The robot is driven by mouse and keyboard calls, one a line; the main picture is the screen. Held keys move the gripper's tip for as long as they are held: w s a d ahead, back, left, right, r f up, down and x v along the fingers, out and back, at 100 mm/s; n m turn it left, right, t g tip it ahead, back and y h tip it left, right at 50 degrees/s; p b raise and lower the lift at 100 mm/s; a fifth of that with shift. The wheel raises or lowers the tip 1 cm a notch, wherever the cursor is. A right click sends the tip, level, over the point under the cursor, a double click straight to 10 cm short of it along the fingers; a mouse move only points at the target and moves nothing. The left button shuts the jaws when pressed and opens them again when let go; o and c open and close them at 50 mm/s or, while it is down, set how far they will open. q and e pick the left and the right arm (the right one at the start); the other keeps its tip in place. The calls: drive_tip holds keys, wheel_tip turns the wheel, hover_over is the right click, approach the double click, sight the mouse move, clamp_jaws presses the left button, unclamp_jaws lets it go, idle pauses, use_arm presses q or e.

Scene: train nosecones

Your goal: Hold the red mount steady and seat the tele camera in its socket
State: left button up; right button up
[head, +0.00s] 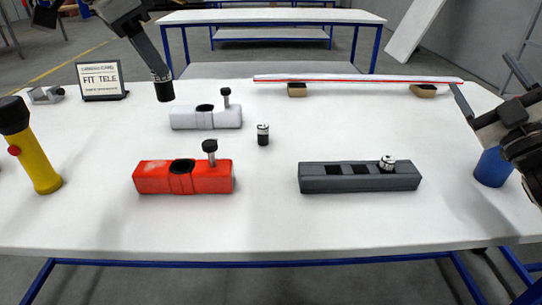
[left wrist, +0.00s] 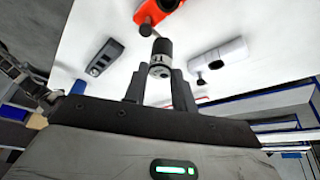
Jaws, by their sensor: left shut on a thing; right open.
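The red mount (head: 150,180) lies on the table at front left, its round socket (head: 182,166) empty and its clamp screw standing at the right end. It also shows in the left wrist view (left wrist: 183,14). My left gripper (head: 160,72) is shut on a dark cylinder with a pale band, taken as the tele camera (head: 164,90). It holds the camera above the table, behind and left of the red mount, apart from it. The camera shows between the fingers in the left wrist view (left wrist: 160,57). My right gripper (head: 482,75) is open and empty at the right edge.
A white mount (head: 205,119) lies behind the red one. A small camera (head: 263,135) stands between mounts and dark rack (head: 330,186), which holds another camera (head: 387,163). A yellow flashlight (head: 38,160), sign (head: 100,81) and blue cup (head: 492,168) stand near the sides.

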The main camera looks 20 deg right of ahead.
drive_tip(key=w+a+f+n+g+y, duration=0.2)
drive_tip(key=w+a+n+g+y, duration=0.35)
drive_tip(key=a+n+y, duration=0.55)
drive_tip(key=w+a+f+n+g+y, duration=0.2)
drive_tip(key=w+a+n+g+y, duration=0.4)
drive_tip(key=a+n, duration=0.9)
drive_tip(key=n+g+h, duration=0.1)
drive_tip(key=n+g, duration=0.7)
drive_tip(key=n, duration=0.7)
approach(216, 176)
drive_tip(key=shift+w+d+t, duration=0.25)
drive_tip(key=shift+w+d, duration=0.55)
drive_tip(key=shift+w, duration=0.3)
drive_tip(key=shift+f+h, duration=0.3)
drive_tip(key=shift+f, duration=0.25)
drive_tip(key=x, duration=1.1)
drive_tip(key=shift+a+f, duration=0.3)
drive_tip(key=shift+a, duration=0.05)
